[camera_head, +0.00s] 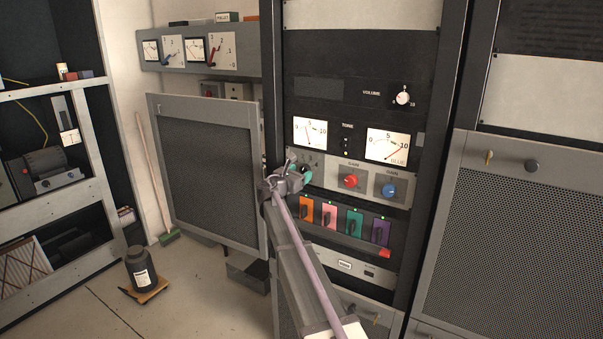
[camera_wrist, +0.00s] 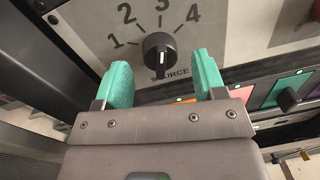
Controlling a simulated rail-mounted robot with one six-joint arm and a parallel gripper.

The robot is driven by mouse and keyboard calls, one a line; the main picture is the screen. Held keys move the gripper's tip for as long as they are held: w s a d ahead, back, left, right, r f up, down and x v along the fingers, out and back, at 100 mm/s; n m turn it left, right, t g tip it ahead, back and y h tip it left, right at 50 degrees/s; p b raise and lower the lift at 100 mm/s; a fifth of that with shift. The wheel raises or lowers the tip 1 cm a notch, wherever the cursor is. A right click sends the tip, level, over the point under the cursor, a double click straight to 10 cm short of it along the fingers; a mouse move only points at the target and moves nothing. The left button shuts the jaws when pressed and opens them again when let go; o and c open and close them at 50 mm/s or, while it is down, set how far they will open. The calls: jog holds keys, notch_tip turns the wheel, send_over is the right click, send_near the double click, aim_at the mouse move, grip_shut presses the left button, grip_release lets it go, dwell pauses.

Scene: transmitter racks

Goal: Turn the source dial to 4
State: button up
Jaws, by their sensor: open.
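The source dial (camera_wrist: 158,50) is a black knob on a light grey panel. The numbers 1, 2, 3 and 4 fan out above it, and the word SOURCE is printed below. A white mark shows on its front ridge; I cannot tell for sure which number it indicates. My gripper (camera_wrist: 163,79) is open, with one green finger on each side of the knob's lower part and visible gaps between. No finger clearly touches it. In the head view my gripper (camera_head: 298,167) is at the left of the rack's control panel and largely hides the dial.
Right of the dial are a red gain knob (camera_head: 351,181) and a blue gain knob (camera_head: 389,190). Below is a row of coloured switches (camera_head: 330,216). An open grey mesh door (camera_head: 207,175) stands left of the arm. Two meters sit above the panel.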

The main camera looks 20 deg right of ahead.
jog(key=shift+x, duration=0.9)
jog(key=shift+c, duration=0.3)
jog(key=c, duration=0.9)
jog(key=shift+o, duration=0.2)
jog(key=shift+m, duration=0.3)
jog(key=m, duration=0.3)
jog(key=shift+m+p, duration=0.4)
jog(key=shift+m, duration=1.6)
